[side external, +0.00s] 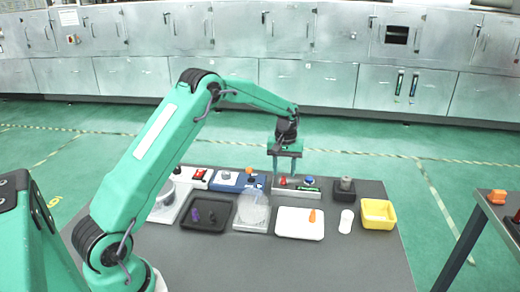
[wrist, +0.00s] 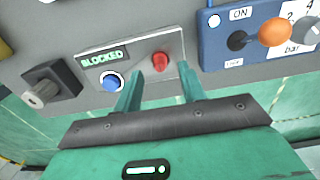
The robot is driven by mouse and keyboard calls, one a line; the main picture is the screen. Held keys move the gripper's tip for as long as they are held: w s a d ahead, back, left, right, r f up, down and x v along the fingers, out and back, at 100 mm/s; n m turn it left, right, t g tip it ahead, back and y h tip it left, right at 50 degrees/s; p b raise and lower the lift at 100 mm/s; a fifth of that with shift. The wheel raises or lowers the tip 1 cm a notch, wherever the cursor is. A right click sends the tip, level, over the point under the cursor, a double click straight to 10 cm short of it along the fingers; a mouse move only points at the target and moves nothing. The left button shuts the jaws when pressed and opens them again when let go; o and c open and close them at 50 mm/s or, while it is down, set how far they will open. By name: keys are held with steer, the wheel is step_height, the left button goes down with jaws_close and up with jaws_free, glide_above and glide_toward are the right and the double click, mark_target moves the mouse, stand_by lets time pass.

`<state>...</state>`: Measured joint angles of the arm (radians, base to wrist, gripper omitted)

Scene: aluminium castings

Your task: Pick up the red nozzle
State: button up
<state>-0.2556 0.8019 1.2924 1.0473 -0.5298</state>
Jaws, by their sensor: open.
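A small red piece, which I take for the red nozzle (wrist: 160,60), stands on a grey panel (wrist: 128,57). A blue button (wrist: 112,81) and a lit display reading BLOCKED (wrist: 103,56) are beside it. In the side view the red piece (side external: 283,181) is at the left part of that panel (side external: 297,193). My gripper (side external: 285,170) is open and points down close to it. In the wrist view my two fingers (wrist: 160,75) appear on either side of the red piece, with nothing held. I cannot tell the exact height of the fingertips.
A blue box with an orange-knobbed lever (wrist: 274,33) stands close beside the panel. A dark block with a grey knob (wrist: 45,88) is on its other side. In front are a white tray with an orange piece (side external: 312,216), a black tray (side external: 208,226) and a yellow bin (side external: 378,214).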

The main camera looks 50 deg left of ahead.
mark_target(283, 182)
steer(key=shift+f, duration=1.2)
jaws_close()
